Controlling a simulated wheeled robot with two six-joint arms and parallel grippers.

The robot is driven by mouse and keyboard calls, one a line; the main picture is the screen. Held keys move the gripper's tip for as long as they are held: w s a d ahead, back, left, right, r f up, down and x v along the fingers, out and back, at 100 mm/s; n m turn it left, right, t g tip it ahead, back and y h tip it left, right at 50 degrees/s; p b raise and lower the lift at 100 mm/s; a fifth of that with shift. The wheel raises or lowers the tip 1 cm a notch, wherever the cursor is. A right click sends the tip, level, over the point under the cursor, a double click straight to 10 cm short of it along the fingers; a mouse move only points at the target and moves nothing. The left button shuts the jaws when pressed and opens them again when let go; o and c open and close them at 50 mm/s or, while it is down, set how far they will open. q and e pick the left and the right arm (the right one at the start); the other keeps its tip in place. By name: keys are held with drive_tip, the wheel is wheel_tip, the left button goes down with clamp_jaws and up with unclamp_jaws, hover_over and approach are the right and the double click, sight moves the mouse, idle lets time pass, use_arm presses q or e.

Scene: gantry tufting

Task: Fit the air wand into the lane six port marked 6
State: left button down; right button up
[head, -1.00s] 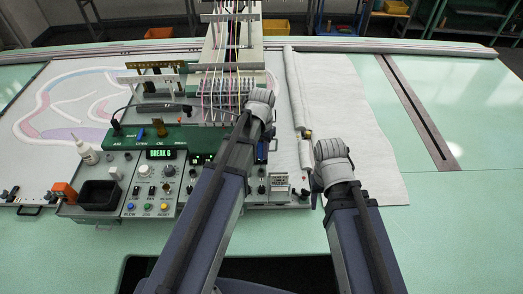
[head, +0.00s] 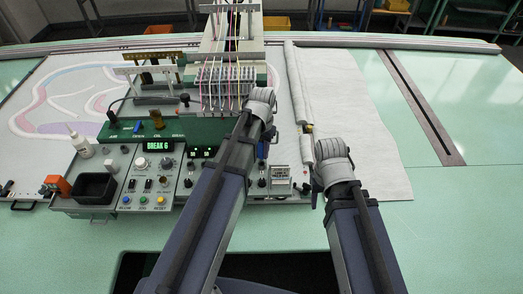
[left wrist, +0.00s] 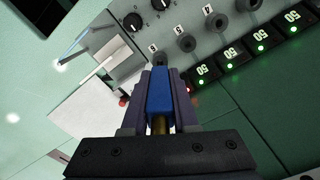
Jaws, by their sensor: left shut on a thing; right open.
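My left gripper (left wrist: 161,100) is shut on the blue air wand (left wrist: 160,92), whose brass-coloured part shows between the fingers. In the left wrist view the wand points at the dark round port marked 6 (left wrist: 160,58), at the end of a row of ports. The wand's tip is hidden, so I cannot tell whether it is inside the port. In the head view the blue of the wand (head: 262,150) shows below my left wrist, over the console's right part. My right gripper (head: 318,165) is open and empty beside the console's right end; its fingers are mostly hidden.
The console display (head: 158,147) reads BREAK 6. Coloured threads (head: 225,85) run down to the needle row behind my left gripper. A black bin (head: 95,188) and a white bottle (head: 80,145) are at left. The green table (head: 450,210) is clear at right.

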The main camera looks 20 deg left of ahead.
sight(261, 141)
use_arm(q)
drive_tip(key=shift+f, duration=0.45)
drive_tip(key=shift+f+b, duration=1.35)
drive_tip(key=shift+b, duration=0.15)
idle(1.0)
drive_tip(key=c, duration=0.6)
unclamp_jaws()
drive_tip(key=shift+r, duration=0.1)
wheel_tip(261, 141, up, 8)
drive_tip(key=p, duration=0.8)
drive_tip(key=shift+s+f, duration=0.1)
drive_tip(key=shift+f, duration=0.15)
